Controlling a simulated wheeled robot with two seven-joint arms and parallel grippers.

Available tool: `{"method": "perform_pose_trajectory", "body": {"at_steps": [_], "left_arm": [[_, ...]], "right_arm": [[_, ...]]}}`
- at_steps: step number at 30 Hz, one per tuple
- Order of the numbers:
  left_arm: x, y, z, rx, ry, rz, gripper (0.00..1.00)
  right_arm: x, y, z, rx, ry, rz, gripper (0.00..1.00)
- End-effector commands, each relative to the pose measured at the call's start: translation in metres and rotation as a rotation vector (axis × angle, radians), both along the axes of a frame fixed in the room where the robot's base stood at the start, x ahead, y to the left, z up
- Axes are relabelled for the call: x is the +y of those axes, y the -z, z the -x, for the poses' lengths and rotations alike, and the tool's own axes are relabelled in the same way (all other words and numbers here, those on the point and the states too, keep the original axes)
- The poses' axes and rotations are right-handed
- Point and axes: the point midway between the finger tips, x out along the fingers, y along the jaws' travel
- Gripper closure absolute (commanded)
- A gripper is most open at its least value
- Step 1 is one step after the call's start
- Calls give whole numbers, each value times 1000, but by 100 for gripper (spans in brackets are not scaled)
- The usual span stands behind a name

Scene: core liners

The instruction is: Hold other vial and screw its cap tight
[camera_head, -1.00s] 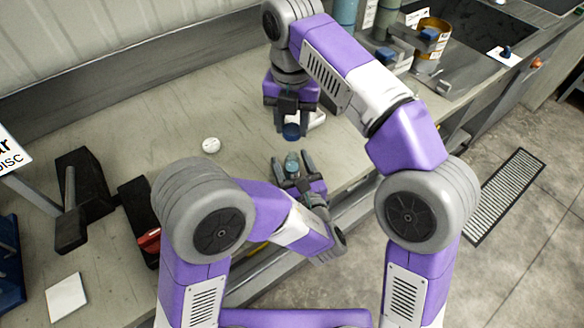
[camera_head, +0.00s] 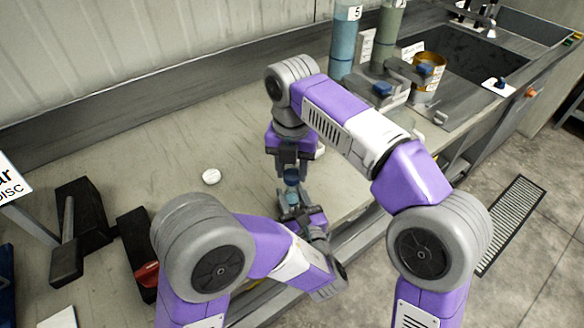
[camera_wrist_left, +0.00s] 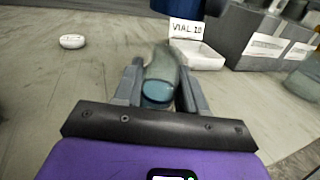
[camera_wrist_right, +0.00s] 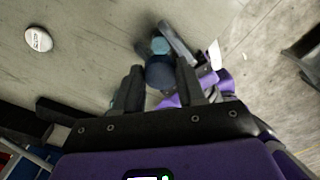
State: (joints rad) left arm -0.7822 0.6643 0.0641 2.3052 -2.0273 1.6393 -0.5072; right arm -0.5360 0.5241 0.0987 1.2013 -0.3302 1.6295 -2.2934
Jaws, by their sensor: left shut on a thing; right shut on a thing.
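The vial (camera_wrist_left: 162,68) is clear with blue-tinted liquid and stands between the fingers of my left gripper (camera_wrist_left: 158,90), which is shut on it. In the head view my left gripper (camera_head: 296,208) is low over the bench. My right gripper (camera_head: 290,160) points down above it, shut on a dark blue cap (camera_head: 291,175). The cap also shows between the fingers in the right wrist view (camera_wrist_right: 160,72). It is just above the vial; the left wrist view shows a gap between them.
A white round object (camera_head: 211,176) lies on the bench to the left. A white tray (camera_wrist_left: 200,60) with a "VIAL ID" card is behind the vial. Black stands (camera_head: 82,225) are at left.

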Motion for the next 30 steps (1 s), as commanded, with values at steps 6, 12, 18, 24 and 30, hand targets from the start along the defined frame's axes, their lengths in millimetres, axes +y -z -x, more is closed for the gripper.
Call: {"method": "perform_pose_trajectory", "body": {"at_steps": [6,12,18,24,30], "left_arm": [[0,0,0,0,0,0,100],[0,0,0,0,0,0,100],[0,0,0,0,0,0,100],[0,0,0,0,0,0,100],[0,0,0,0,0,0,100]], "right_arm": [[0,10,0,-1,1,-1,88],[0,10,0,-1,0,-1,88],[0,10,0,-1,0,-1,88],[0,18,0,0,0,1,88],[0,28,0,0,-1,0,88]]}}
